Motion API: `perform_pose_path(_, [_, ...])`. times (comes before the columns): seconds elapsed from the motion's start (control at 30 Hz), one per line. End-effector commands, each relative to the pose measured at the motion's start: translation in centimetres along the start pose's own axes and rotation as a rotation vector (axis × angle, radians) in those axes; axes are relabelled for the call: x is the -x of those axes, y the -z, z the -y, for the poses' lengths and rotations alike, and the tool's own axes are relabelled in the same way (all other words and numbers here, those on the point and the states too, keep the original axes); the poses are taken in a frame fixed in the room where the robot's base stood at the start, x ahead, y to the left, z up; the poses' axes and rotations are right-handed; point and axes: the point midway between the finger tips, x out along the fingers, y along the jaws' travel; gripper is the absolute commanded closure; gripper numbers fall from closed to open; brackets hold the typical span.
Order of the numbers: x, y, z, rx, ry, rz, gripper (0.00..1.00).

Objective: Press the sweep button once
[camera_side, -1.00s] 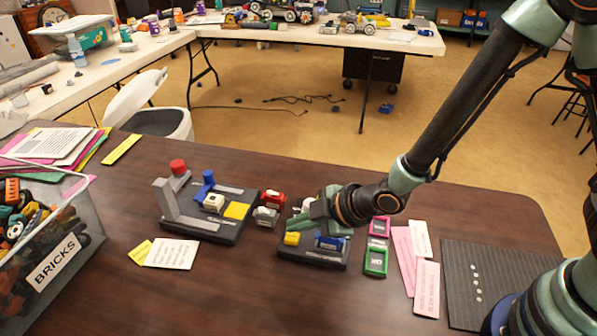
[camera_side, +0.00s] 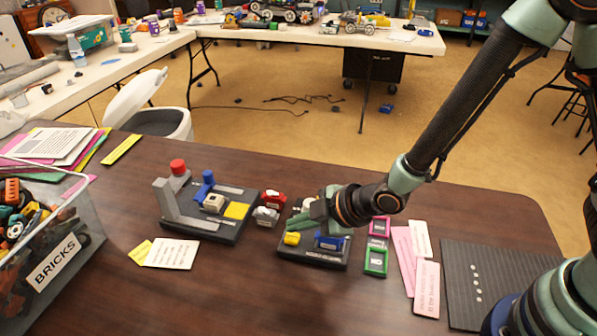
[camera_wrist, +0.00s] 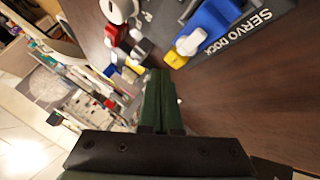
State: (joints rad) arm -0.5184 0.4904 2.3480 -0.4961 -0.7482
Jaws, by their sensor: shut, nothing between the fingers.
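The servo dock (camera_side: 315,262) is a dark board near the table's middle, its "SERVO DOCK" lettering readable in the wrist view (camera_wrist: 238,38). It bears a yellow block (camera_side: 292,239), a blue piece (camera_side: 329,243) and a white round part, which shows at the top of the wrist view (camera_wrist: 117,10). I cannot read which part is the sweep button. My gripper (camera_side: 289,227) is shut and empty, its green fingers over the dock's far left part, just behind the yellow block. In the wrist view the fingertips (camera_wrist: 160,73) lie beside the yellow block (camera_wrist: 175,56). I cannot tell whether they touch anything.
Left of the dock stands another dark board (camera_side: 205,233) with a red-topped grey post and a blue post. Small red and white pieces (camera_side: 268,210) lie between the boards. Green (camera_side: 376,262) and pink frames and cards lie right. A bricks bin (camera_side: 60,262) stands far left.

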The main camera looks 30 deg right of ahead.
Motion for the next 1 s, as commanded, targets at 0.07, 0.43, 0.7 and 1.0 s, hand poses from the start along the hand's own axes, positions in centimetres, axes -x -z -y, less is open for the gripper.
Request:
perform_pose_path(0.07, [0.0,0.0,0.0,0.0,0.0,0.0,1.0])
perform_pose_path(0.43, [0.0,0.0,0.0,0.0,0.0,0.0,1.0])
perform_pose_path(0.7, [-0.04,-0.04,0.03,0.0,0.0,0.0,1.0])
perform_pose_path(1.0, [-0.62,-0.56,0.33,0.0,-0.001,0.002,1.0])
